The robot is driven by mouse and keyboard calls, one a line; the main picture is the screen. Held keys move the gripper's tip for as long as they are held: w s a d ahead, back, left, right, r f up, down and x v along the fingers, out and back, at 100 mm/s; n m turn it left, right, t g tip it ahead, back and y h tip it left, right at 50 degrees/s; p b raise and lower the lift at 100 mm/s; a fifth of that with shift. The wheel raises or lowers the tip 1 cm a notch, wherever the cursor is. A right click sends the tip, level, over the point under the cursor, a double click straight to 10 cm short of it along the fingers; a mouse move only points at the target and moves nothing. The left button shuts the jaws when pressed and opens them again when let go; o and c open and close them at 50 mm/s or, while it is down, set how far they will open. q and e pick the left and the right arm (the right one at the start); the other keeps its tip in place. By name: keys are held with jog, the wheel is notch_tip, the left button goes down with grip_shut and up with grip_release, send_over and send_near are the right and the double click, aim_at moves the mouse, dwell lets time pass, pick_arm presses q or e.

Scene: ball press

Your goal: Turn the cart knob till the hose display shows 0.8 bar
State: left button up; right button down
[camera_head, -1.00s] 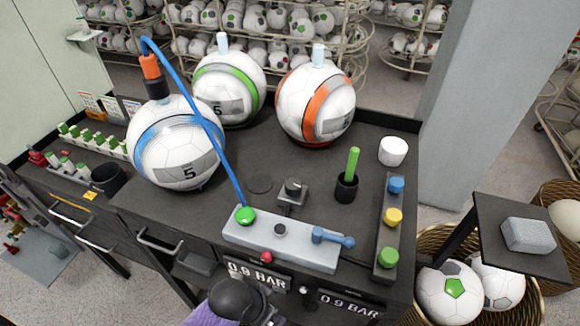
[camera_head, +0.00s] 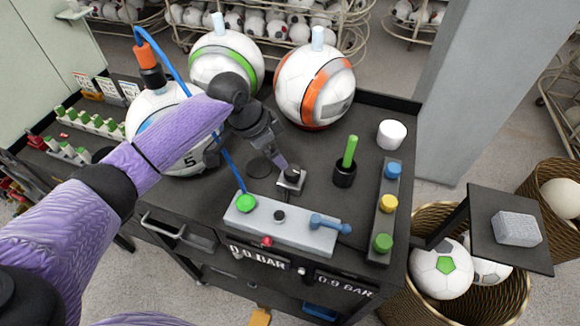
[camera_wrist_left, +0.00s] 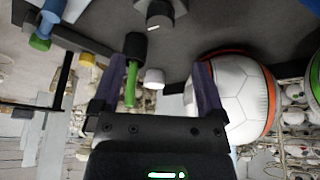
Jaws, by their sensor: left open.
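The cart knob (camera_head: 291,173) is a dark round knob on a small grey block, on the dark cart top (camera_head: 318,218). It also shows at the top edge of the wrist view (camera_wrist_left: 160,10). My left gripper (camera_head: 270,150) reaches over the cart from the left. One finger is just behind the knob in the picture; I cannot tell whether it touches. In the wrist view (camera_wrist_left: 152,70) its two fingers are apart with nothing held between them. A blue hose (camera_head: 226,155) runs to the blue-striped ball. Front displays read 0.9 BAR on the left (camera_head: 258,257) and right (camera_head: 344,286). My right gripper is not in view.
A grey panel (camera_head: 280,226) with a green button and blue lever lies in front of the knob. A black cup (camera_head: 345,174) with a green stick stands right of it. Green-striped (camera_head: 226,66) and orange-striped (camera_head: 314,88) balls stand behind. A white cap (camera_head: 391,135) sits at right.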

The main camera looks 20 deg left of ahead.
aim_at(291, 170)
pick_arm(q)
jog(key=b+x, duration=0.2)
jog(key=x, duration=0.7)
jog(key=shift+w+d+f, duration=0.1)
jog(key=shift+w+f, duration=0.15)
jog(key=shift+f, duration=0.1)
grip_shut()
jog(key=n+p, duration=0.1)
jog(key=n+t+p, duration=0.1)
jog(key=p, duration=0.1)
jog(key=shift+d+r+n+y, duration=0.1)
jog(key=shift+r+n+y, duration=0.15)
jog(key=shift+n+y, duration=0.05)
jog(key=shift+f+n+t+y+p, duration=0.15)
jog(key=shift+n+y+p, duration=0.15)
jog(key=shift+n+p, duration=0.45)
jog(key=shift+n+t+y+p, duration=0.15)
jog(key=shift+n+y+p, duration=0.25)
jog(key=shift+n, duration=0.45)
grip_release()
